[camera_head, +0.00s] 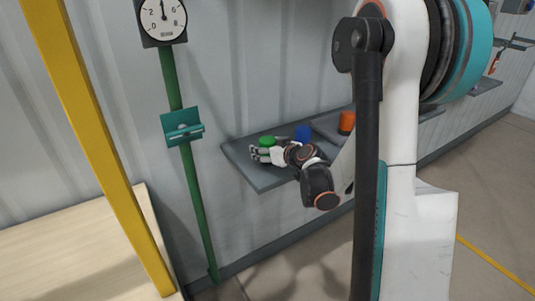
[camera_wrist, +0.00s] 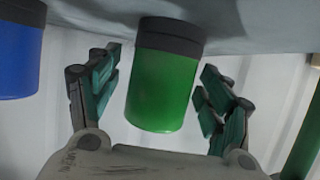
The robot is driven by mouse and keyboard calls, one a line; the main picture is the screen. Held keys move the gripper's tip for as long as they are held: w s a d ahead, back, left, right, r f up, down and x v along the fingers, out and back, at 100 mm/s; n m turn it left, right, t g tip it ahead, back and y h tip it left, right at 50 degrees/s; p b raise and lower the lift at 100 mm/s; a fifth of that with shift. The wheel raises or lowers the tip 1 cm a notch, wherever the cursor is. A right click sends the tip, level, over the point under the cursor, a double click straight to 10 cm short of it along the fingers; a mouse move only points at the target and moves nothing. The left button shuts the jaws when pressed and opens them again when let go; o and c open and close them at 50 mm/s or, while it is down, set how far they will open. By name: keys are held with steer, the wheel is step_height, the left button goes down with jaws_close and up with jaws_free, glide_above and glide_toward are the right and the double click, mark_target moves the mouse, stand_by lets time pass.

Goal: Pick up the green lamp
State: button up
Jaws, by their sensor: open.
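The green lamp (camera_head: 267,141) is a short cylinder with a dark base, standing on a grey wall shelf (camera_head: 262,183). In the wrist view the green lamp (camera_wrist: 163,88) appears upside down, its dark base against the shelf surface at the top. My gripper (camera_head: 258,153) is at the lamp, low over the shelf. In the wrist view my gripper (camera_wrist: 160,65) is open, one finger on each side of the lamp, with visible gaps between the fingers and the lamp. My gripper hides the lower part of the lamp in the head view.
A blue cylinder (camera_head: 303,133) stands close to the green lamp, and it also shows in the wrist view (camera_wrist: 18,58). An orange cylinder (camera_head: 347,122) stands farther right. A green post (camera_head: 196,205) with a gauge (camera_head: 163,19) and a yellow post (camera_head: 92,135) rise at left.

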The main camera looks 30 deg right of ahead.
steer(key=shift+s+r, duration=0.1)
steer(key=shift+c, duration=0.4)
steer(key=c, duration=1.1)
steer(key=shift+r, duration=0.1)
